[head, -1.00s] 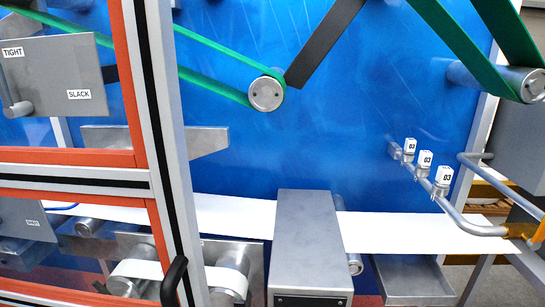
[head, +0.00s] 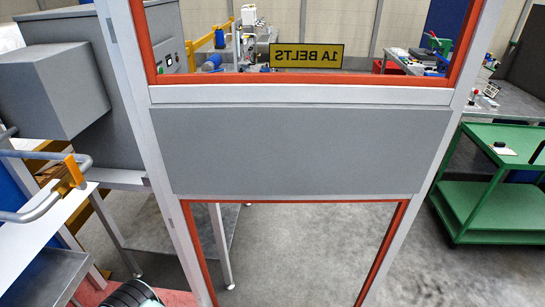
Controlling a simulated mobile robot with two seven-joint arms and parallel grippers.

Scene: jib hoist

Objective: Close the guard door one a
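The guard door (head: 300,150) fills the middle of the head view. It has a pale metal frame, orange inner edging and a grey middle panel, with window openings above and below. A yellow sign (head: 306,55) reading "1A BELTS" shows mirrored in the upper window, so I see the door from its back. The door stands swung away from the machine, whose parts show at the left. No handle is visible on it from here. Neither of my grippers is clearly in view. A dark ribbed round part (head: 133,294) shows at the bottom left edge; I cannot tell what it is.
A grey machine housing (head: 85,85) and a bent metal rail with an orange clamp (head: 72,172) are at left. A green cart (head: 490,185) stands at right. Workbenches with equipment are behind. The grey floor (head: 300,255) beyond the door looks clear.

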